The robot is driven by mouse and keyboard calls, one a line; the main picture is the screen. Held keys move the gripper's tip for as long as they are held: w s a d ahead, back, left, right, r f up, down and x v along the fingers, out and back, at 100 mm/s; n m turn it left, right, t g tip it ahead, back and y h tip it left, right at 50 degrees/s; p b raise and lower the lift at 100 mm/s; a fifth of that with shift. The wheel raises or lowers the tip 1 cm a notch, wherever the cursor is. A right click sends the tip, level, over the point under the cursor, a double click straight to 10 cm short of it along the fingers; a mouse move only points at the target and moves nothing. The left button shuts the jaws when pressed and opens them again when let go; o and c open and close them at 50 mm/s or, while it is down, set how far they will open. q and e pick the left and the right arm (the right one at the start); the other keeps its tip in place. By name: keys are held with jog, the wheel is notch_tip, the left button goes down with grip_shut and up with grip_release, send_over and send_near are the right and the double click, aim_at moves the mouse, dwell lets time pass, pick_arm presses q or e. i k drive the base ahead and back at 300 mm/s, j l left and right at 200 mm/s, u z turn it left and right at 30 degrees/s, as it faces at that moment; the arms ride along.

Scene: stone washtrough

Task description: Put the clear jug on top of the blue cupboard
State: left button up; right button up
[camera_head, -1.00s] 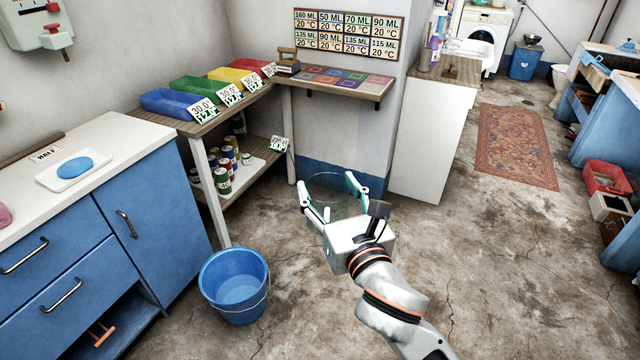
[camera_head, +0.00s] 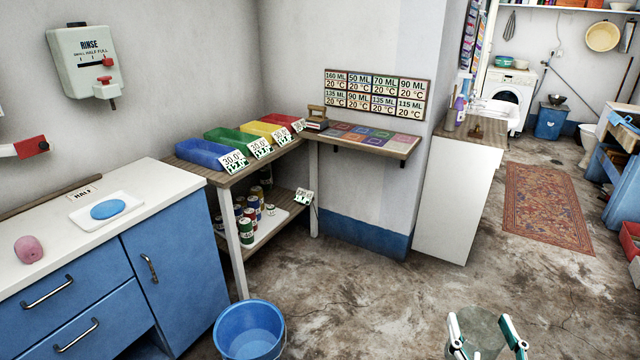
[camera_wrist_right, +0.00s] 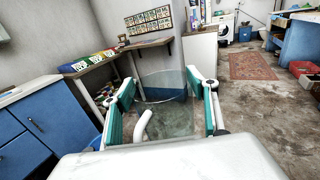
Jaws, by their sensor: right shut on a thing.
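The clear jug (camera_head: 478,328) is a see-through vessel at the bottom right of the head view. My right gripper (camera_head: 486,322) is shut on it, one finger on each side, above the floor. In the right wrist view the jug (camera_wrist_right: 168,95) is between the teal-padded fingers, with a white curved handle towards the camera. The blue cupboard (camera_head: 182,262) stands at the left with a white top; the jug is well to its right, apart from it. It also shows in the right wrist view (camera_wrist_right: 45,125). My left gripper is not in view.
On the cupboard's white top are a blue sponge on a white tray (camera_head: 85,218) and a pink lump (camera_head: 29,249), with bare room around them. A blue bucket (camera_head: 250,335) stands on the floor. A wooden shelf unit (camera_head: 240,178) holds coloured bins and cans.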

aim_at(155, 191)
jog(key=i+u, duration=0.1)
jog(key=u, duration=1.15)
jog(key=i+u, duration=0.15)
jog(key=u, duration=0.2)
jog(key=i+l+u, duration=0.1)
jog(key=u, duration=0.25)
jog(key=i+l+u, duration=0.15)
jog(key=u, duration=0.2)
jog(key=i+l+u, duration=0.15)
jog(key=l+u, duration=0.1)
jog(key=l, duration=0.25)
jog(key=i+l+u, duration=0.15)
jog(key=l, duration=0.15)
jog(key=i+l, duration=0.1)
jog(key=l, duration=0.15)
jog(key=i+l, duration=0.1)
jog(key=l, duration=0.15)
